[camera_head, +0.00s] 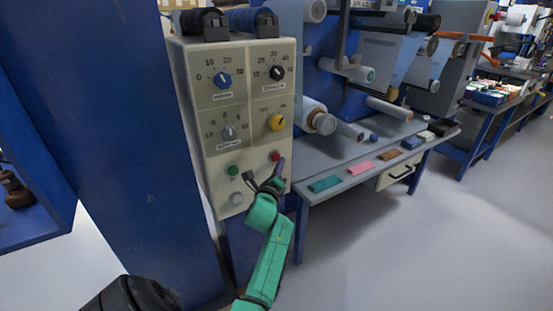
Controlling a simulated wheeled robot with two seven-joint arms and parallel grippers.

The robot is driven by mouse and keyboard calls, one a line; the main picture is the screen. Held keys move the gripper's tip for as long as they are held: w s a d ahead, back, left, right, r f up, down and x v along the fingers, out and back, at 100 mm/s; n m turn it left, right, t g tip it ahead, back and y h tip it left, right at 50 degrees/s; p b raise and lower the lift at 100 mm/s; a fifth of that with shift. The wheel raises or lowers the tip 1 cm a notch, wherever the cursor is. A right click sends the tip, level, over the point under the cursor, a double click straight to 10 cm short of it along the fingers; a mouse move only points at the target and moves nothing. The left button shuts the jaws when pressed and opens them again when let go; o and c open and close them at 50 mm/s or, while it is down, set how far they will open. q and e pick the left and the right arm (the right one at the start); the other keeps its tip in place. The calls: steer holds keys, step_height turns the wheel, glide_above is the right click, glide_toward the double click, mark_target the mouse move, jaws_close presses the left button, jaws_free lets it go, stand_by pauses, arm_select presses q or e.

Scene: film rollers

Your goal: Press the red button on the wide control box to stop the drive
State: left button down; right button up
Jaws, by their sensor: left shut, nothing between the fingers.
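The wide control box (245,120) is cream-coloured and stands upright left of the middle, with dials on its front. The red button (275,156) is at its lower right, below the yellow knob. A green button (233,170) is at the lower left and a pale grey button (237,198) sits below it. My left gripper (264,178) is shut and empty. Its dark fingers are in front of the lower part of the box, close below the red button in the picture. I cannot tell whether they touch it. My right gripper is not in view.
A blue panel (110,130) stands left of the box. To the right, a grey shelf (340,165) holds several coloured pads, with film rollers (318,118) above it. A drawer (397,174) is under the shelf. The floor (400,250) at the lower right is clear.

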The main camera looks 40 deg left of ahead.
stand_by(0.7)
arm_select(q)
steer(key=shift+a, duration=0.1)
steer(key=shift+w+a, duration=0.15)
steer(key=shift+a, duration=0.15)
steer(key=shift+w+a, duration=0.15)
steer(key=shift+a, duration=0.3)
stand_by(0.5)
steer(key=shift+s+d+b, duration=0.3)
steer(key=shift+d, duration=0.55)
